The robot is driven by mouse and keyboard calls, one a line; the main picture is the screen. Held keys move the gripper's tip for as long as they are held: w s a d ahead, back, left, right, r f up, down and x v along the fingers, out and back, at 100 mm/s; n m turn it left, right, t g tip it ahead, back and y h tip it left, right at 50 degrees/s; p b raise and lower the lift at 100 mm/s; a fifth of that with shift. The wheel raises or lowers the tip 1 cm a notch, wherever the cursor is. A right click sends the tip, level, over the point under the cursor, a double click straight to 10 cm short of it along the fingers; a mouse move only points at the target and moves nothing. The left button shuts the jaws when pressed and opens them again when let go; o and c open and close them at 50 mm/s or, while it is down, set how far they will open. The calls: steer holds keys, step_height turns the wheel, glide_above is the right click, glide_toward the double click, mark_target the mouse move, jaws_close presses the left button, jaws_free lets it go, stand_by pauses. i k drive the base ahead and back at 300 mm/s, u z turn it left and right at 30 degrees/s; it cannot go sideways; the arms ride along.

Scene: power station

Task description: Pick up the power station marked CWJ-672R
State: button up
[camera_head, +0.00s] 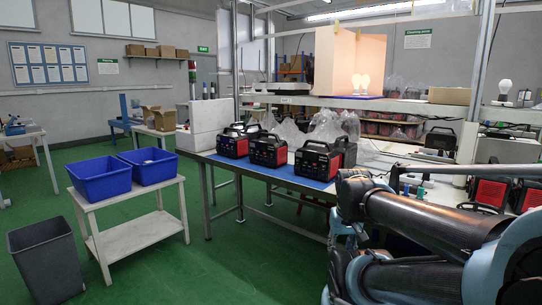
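Several black power stations with red front panels and top handles stand on the blue mat of the workbench (262,171) in the middle. One (232,143) is at the left, one (267,150) beside it and one (316,161) at the right. Darker units stand partly hidden just behind them. Two more, one (488,191) and another (526,194), are at the right behind my arm. The markings are too small to read, so I cannot tell which is CWJ-672R. My arm fills the lower right, close to the camera. I cannot make out my gripper.
Clear plastic bags (328,126) lie behind the units, under a shelf (385,103) with lit bulbs. A white cart (137,235) with two blue bins (100,178) stands left, near a grey waste bin (46,262). The green floor before the bench is free.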

mark_target(276, 148)
steer(key=z, duration=0.05)
steer(key=i, duration=0.85)
steer(key=u, duration=0.05)
